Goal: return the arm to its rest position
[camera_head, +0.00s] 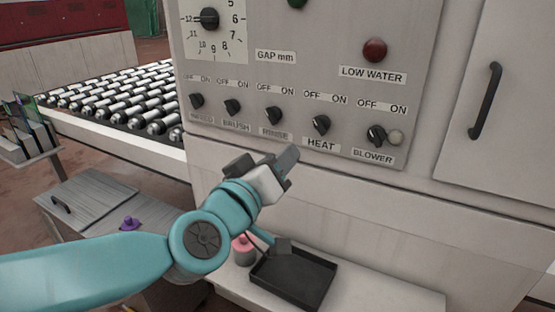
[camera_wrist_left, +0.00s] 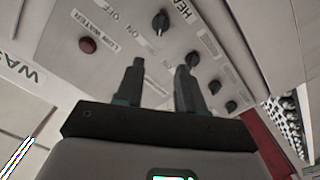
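My teal left arm reaches in from the lower left in the head view. The BLOWER knob (camera_head: 376,135) is to the right of the gripper. My right gripper is not in view.
A black tray (camera_head: 292,277) and a pink-topped pot (camera_head: 243,250) stand on the ledge below. A roller conveyor (camera_head: 120,95) is at the left. A grey cabinet (camera_head: 90,205) with a purple-handled item (camera_head: 130,223) is behind my arm. A door handle (camera_head: 486,100) sticks out at the right.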

